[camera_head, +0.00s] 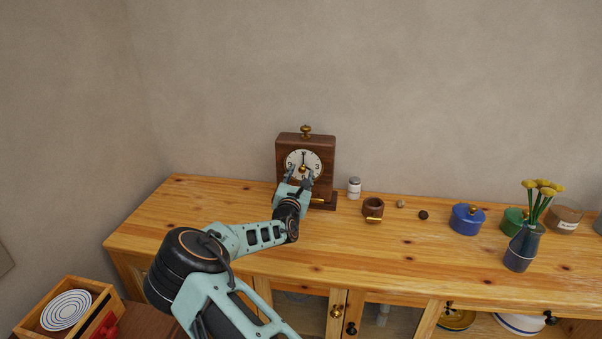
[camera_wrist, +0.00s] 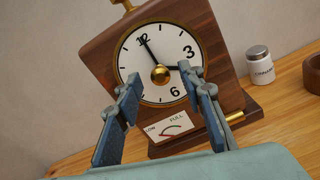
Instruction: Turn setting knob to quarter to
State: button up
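A wooden clock (camera_head: 325,155) stands upright on the wooden cabinet top, against the wall side. A round brass knob (camera_wrist: 160,74) sits at the dial's centre. My gripper (camera_wrist: 163,80) is open in front of the dial, one finger on each side of the knob. The fingers look apart from the knob, with nothing between them but the view of it. In the head view my gripper (camera_head: 302,177) covers the lower dial.
A gauge card (camera_wrist: 171,129) and a brass lever (camera_wrist: 235,118) sit on the clock's base. A white jar (camera_head: 354,188) and wooden cup (camera_head: 373,207) stand close on the right. A blue pot (camera_head: 467,220) and flower vase (camera_head: 522,248) stand farther right. The left cabinet top is clear.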

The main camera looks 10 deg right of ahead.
jog(key=shift+w+d, duration=0.15)
jog(key=shift+w, duration=0.2)
grip_shut()
jog(key=shift+f+b, duration=0.15)
jog(key=shift+b, duration=0.2)
